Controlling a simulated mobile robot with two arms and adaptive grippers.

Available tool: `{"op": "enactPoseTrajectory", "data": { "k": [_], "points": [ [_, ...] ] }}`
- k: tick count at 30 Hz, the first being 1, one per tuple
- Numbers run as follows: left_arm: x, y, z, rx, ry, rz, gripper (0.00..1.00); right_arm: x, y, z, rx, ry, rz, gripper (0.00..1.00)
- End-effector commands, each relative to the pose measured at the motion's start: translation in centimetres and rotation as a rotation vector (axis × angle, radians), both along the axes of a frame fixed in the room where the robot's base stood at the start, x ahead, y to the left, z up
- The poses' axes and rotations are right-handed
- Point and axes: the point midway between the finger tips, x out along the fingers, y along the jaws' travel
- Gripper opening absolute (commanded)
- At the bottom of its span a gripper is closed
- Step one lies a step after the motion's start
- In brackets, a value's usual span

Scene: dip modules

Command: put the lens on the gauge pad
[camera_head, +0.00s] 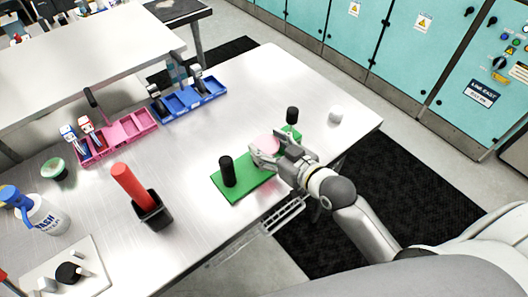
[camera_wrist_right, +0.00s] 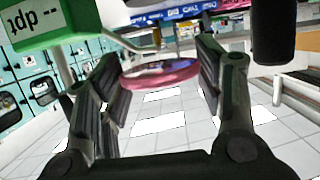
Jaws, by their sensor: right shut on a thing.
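The lens, a round disc with a pink rim, shows in the head view (camera_head: 267,143) and nearly edge-on in the wrist view (camera_wrist_right: 160,74). My right gripper (camera_head: 264,155) is shut on it, with a finger on either side of its rim in the wrist view (camera_wrist_right: 158,82). The lens appears to be held above a green plate (camera_head: 248,187) on the table; the exact gap is hard to judge. A black cylinder (camera_head: 228,170) stands on the plate's left part. I cannot make out a separate gauge pad; the gripper hides part of the plate. My left gripper is out of view.
A green box with a display (camera_wrist_right: 40,22) is close by in the wrist view. Behind the gripper are a black cylinder (camera_head: 292,115) and a white piece (camera_head: 335,114). A red cylinder (camera_head: 132,186) leans in a black holder (camera_head: 153,212). Pink (camera_head: 118,142) and blue trays (camera_head: 195,102) lie farther back.

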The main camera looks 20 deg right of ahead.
Motion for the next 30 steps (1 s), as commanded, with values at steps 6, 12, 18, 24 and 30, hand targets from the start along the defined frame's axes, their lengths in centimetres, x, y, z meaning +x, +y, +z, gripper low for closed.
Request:
{"op": "enactPoseTrajectory", "data": {
  "k": [6, 12, 18, 24, 30],
  "points": [
    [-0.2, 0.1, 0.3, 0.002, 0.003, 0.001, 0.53, 1.2, 0.6, -1.7, 0.000, 0.000, 0.000, 0.45],
    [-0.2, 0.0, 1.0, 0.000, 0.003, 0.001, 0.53, 1.7, 0.8, -3.5, 0.000, 0.005, -0.001, 0.45],
    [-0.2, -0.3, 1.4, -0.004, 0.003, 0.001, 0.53, 1.7, 0.8, -5.3, -0.001, -0.001, 0.000, 0.45],
    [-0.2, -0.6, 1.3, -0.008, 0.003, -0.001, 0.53, 1.7, 0.8, -5.4, -0.001, -0.001, 0.000, 0.45],
    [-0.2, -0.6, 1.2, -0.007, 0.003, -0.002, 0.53, 1.7, 0.8, -5.7, -0.001, 0.000, 0.000, 0.65]
  ]
}}
